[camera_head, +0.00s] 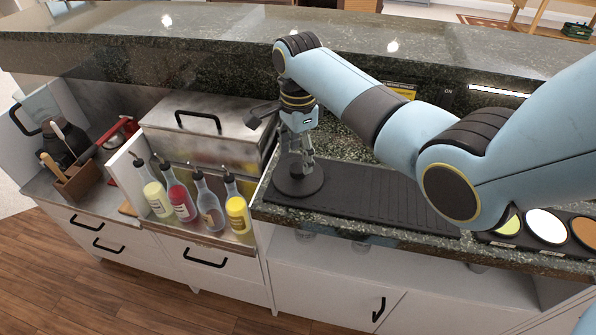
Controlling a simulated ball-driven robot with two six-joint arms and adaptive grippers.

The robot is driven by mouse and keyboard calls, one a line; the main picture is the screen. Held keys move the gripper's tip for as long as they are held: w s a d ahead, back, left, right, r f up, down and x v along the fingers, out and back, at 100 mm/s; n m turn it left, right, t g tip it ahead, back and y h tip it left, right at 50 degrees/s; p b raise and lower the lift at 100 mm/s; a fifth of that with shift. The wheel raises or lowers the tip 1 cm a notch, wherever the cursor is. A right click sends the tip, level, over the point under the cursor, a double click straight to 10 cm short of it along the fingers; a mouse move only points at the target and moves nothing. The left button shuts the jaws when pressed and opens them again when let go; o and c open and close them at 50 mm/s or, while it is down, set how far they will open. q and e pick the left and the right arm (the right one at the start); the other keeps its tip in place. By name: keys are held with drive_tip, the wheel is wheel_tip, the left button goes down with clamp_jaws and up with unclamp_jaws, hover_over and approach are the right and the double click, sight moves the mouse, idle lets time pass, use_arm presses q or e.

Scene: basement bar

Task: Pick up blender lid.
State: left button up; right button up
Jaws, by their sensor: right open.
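A dark, round, flat piece that looks like the blender lid (298,184) lies on the black ribbed bar mat at the mat's left end. My right gripper (306,165) points down right over it, with its fingers open and their tips at or just above its middle. I cannot tell whether the tips touch it. The fingers hide part of its top. My left gripper is not in view.
The black mat (385,199) lies bare to the right. Bottles with pour spouts (209,204) stand in a rack at the left. Behind them is a steel bin with a handled lid (200,122). A raised stone ledge (230,30) runs behind. Garnish cups (546,225) sit at the right.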

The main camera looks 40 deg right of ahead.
sight(298, 164)
wheel_tip(298, 164, down, 3)
drive_tip(key=shift+f, duration=0.15)
drive_tip(key=shift+s, duration=0.1)
drive_tip(key=shift+c, duration=0.5)
drive_tip(key=c, duration=1.2)
drive_tip(key=shift+o, duration=0.2)
